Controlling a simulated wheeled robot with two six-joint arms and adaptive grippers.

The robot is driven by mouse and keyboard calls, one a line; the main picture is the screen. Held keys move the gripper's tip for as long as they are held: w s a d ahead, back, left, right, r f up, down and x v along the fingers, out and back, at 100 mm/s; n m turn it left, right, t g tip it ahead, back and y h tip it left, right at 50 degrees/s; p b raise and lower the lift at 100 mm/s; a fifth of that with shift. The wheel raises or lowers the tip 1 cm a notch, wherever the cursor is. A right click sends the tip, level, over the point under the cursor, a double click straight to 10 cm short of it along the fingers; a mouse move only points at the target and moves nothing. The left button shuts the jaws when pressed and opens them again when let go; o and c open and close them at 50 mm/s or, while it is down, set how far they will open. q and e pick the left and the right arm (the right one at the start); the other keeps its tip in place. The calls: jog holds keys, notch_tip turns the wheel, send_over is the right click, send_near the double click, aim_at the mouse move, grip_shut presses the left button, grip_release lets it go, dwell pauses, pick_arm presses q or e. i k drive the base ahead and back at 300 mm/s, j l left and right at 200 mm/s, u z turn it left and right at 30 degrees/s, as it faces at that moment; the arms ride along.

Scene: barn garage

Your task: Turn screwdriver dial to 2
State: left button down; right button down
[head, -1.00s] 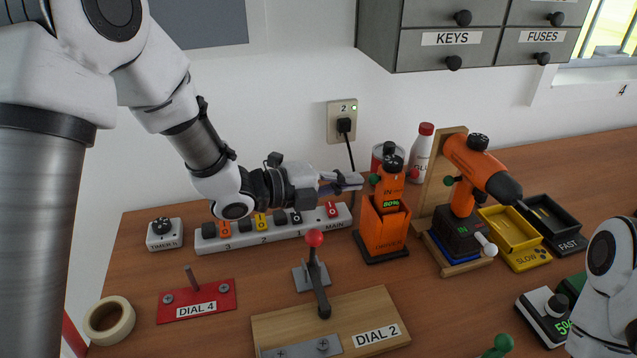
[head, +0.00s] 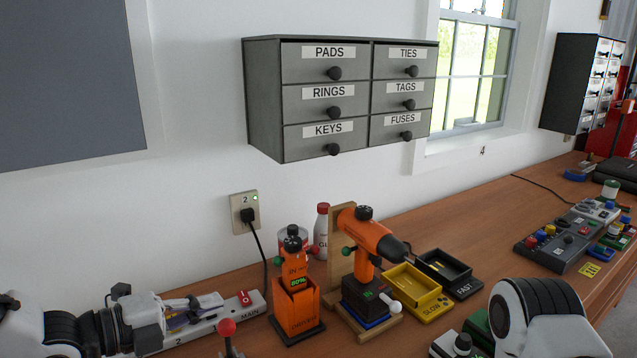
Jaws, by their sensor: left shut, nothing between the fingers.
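The orange screwdriver (head: 294,264) stands upright in its orange holder (head: 297,312) labelled DRIVER. A black dial (head: 292,244) sits on its top; its setting is too small to read. Its display (head: 298,283) shows 80% in green. A green knob and a red knob stick out at its sides. My left gripper (head: 212,302) is shut and empty, over the white power strip (head: 205,325), left of the red MAIN switch (head: 245,298). It is apart from the screwdriver, to its left. My right arm shows at the lower right; its gripper is out of view.
An orange drill (head: 365,235) stands right of the screwdriver, before yellow (head: 411,287) and black (head: 446,268) trays. A plugged cord hangs from the outlet (head: 245,212). A drawer cabinet (head: 340,95) hangs above.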

aim_at(292, 244)
jog(key=k+l, duration=0.2)
jog(key=k, duration=0.2)
jog(key=k+l, duration=0.2)
jog(key=k, duration=0.2)
jog(key=k+l, duration=0.25)
jog(key=k, duration=0.15)
